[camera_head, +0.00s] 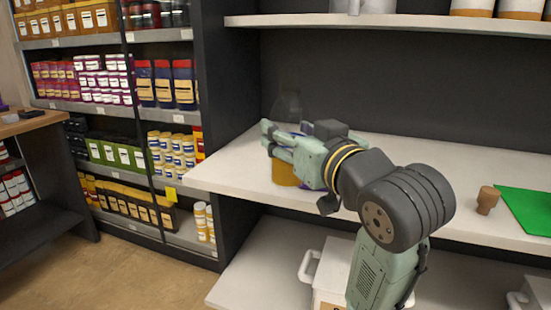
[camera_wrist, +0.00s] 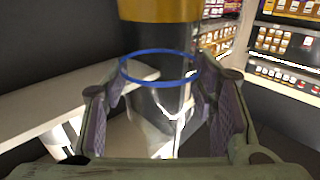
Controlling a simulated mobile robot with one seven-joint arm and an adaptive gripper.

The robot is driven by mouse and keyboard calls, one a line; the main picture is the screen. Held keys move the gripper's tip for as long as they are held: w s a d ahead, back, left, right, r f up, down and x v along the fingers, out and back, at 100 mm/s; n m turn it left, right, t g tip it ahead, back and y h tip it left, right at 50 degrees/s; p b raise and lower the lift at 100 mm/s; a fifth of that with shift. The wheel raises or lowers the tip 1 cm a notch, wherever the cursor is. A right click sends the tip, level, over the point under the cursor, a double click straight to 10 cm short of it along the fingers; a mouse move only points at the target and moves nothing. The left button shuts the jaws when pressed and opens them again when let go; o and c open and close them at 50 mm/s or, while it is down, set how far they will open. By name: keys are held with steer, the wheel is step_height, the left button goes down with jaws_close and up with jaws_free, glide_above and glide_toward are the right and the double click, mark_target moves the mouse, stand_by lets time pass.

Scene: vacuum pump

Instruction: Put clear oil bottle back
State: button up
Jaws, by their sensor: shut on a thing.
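The clear oil bottle (camera_head: 285,173) is in my gripper (camera_head: 277,140) over the left part of the middle shelf. Its amber lower part shows below my fingers, and its dark see-through top (camera_head: 289,104) rises above them. It looks about upright; I cannot tell whether its base touches the shelf. In the wrist view the bottle (camera_wrist: 160,98) stands between the two finger pads, with a blue ring around it and the amber part at the top of the picture. My gripper is shut on it. My fingers hide its middle in the head view.
The white middle shelf (camera_head: 400,150) is clear behind my arm. A brown cork (camera_head: 487,200) and a green mat (camera_head: 530,207) are on it at the right. A white container (camera_head: 333,270) stands below. A dark upright panel (camera_head: 225,80) separates stocked shelves at the left.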

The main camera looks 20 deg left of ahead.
steer(key=w+a+f+p, duration=0.1)
steer(key=w+a, duration=0.1)
steer(key=w, duration=0.2)
steer(key=w+a+f+p, duration=0.1)
steer(key=w+a+f, duration=0.1)
steer(key=w+a, duration=0.1)
steer(key=w+a+f+p, duration=0.1)
steer(key=w+a, duration=0.2)
steer(key=w, duration=0.3)
steer(key=shift+a+f, duration=0.25)
steer(key=shift+f, duration=0.15)
steer(key=shift+f, duration=0.15)
steer(key=o, duration=1.4)
steer(key=shift+f, duration=0.1)
